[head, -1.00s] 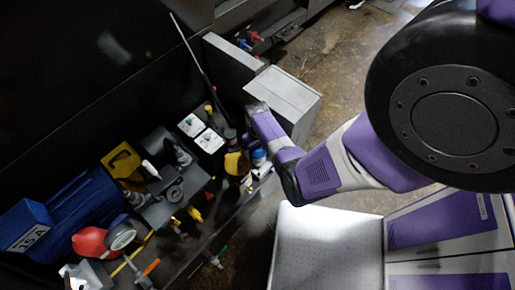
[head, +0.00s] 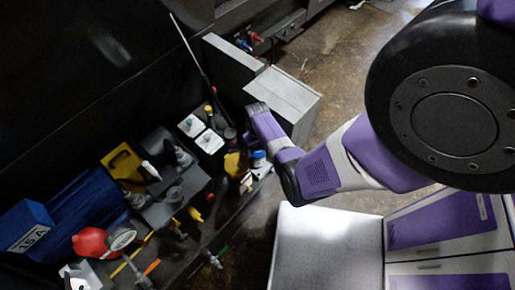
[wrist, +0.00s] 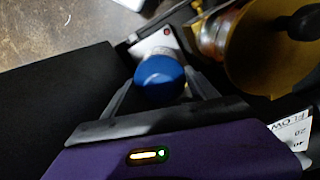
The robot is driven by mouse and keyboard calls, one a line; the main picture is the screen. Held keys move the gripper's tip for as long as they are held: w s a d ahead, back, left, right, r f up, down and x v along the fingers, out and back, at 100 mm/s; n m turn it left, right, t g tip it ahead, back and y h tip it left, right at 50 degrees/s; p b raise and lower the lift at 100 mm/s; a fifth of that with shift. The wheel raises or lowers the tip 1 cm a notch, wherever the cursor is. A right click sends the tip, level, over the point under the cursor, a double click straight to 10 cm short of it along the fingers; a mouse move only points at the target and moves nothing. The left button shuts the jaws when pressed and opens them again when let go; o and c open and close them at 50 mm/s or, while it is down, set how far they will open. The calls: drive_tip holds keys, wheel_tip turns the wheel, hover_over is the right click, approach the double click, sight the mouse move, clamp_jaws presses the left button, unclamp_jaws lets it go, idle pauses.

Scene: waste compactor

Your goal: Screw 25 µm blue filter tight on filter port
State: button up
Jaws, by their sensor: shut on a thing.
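The blue filter (wrist: 160,80) is a rounded blue cap in the middle of the wrist view. My gripper (wrist: 160,92) is shut on it, with a dark finger on either side. A pale fitting with a red dot (wrist: 155,42) shows just beyond the filter; the joint between them is hidden, so I cannot tell whether the thread is engaged. In the head view the blue filter (head: 259,154) shows as a small blue spot with a white part under it, beside my wrist. My fingertips are hard to make out there.
A yellow-topped glass bowl (wrist: 265,50) stands close to the right of the filter. Grey boxes (head: 285,98) stand behind my wrist. A red round part (head: 92,242), a blue motor (head: 85,215) and several small valves crowd the left. Floor shows at upper right.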

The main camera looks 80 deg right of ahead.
drive_tip(key=m, duration=0.4)
drive_tip(key=m+p, duration=0.1)
drive_tip(key=m, duration=0.4)
drive_tip(key=shift+m, duration=0.3)
drive_tip(key=shift+w, duration=0.1)
drive_tip(key=shift+m, duration=0.4)
drive_tip(key=m, duration=0.4)
drive_tip(key=shift+p, duration=0.35)
drive_tip(key=shift+m, duration=0.3)
drive_tip(key=m, duration=0.4)
drive_tip(key=shift+m, duration=0.4)
